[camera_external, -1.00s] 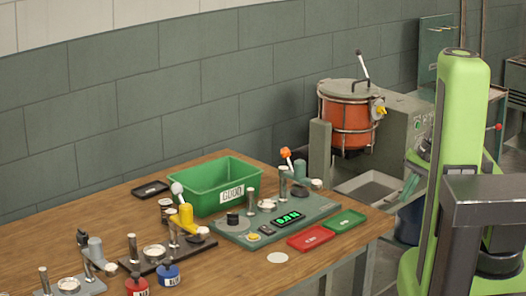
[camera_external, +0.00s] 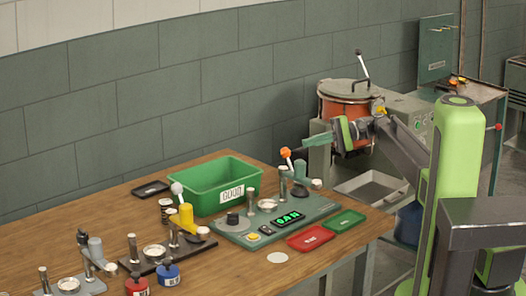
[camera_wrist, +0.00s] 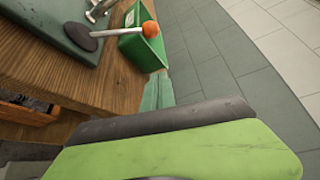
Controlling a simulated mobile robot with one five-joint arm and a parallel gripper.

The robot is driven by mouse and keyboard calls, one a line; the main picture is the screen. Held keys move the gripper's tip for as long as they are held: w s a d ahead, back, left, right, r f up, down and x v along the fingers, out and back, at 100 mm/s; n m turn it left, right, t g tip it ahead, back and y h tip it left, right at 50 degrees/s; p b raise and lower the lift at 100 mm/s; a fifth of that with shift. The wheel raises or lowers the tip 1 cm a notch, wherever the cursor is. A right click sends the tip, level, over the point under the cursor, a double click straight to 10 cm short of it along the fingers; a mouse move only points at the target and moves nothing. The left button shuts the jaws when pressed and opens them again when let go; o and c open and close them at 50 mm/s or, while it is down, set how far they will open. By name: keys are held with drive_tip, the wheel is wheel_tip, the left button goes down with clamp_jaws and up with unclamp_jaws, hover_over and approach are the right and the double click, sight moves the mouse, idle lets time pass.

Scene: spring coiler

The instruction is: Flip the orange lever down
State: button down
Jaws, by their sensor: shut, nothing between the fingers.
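The orange lever (camera_external: 287,153) has a round orange knob on a pale rod and stands up, slightly tilted, at the back of the dark green fixture plate (camera_external: 318,211). In the wrist view its orange knob (camera_wrist: 150,29) and rod show near the top, ahead of my fingertips. My gripper (camera_external: 306,142) is shut and empty, with teal fingers. In the external view its tips appear just above and right of the knob; a small gap shows in the picture. In the wrist view the teal fingers (camera_wrist: 158,92) sit beside the table edge, apart from the knob.
A green bin (camera_external: 205,210) stands behind and left of the fixture. A red tray (camera_external: 310,238) and a small green tray (camera_external: 345,220) lie at the table's right end. Other fixtures (camera_external: 180,235) stand to the left. An orange drum (camera_external: 345,105) stands behind my arm.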

sight(288, 150)
drive_tip(key=s+a, duration=0.1)
drive_tip(key=a, duration=0.1)
drive_tip(key=s+a, duration=0.2)
drive_tip(key=a, duration=0.1)
drive_tip(key=s+a, duration=0.2)
drive_tip(key=a, duration=0.1)
drive_tip(key=shift+s+f, duration=0.15)
drive_tip(key=shift+f, duration=0.05)
drive_tip(key=shift+s+d, duration=0.3)
drive_tip(key=shift+s, duration=0.05)
drive_tip(key=shift+d, duration=0.1)
drive_tip(key=s+d+r+n+g+y+b, duration=0.1)
drive_tip(key=s+d+n+y+b, duration=0.2)
drive_tip(key=s+d+n+b, duration=0.3)
drive_tip(key=s+d+b, duration=0.1)
drive_tip(key=s+d, duration=0.2)
drive_tip(key=shift+s+d+r+n+y, duration=0.2)
drive_tip(key=shift+s+n+y, duration=0.1)
drive_tip(key=shift+n, duration=0.1)
idle(0.4)
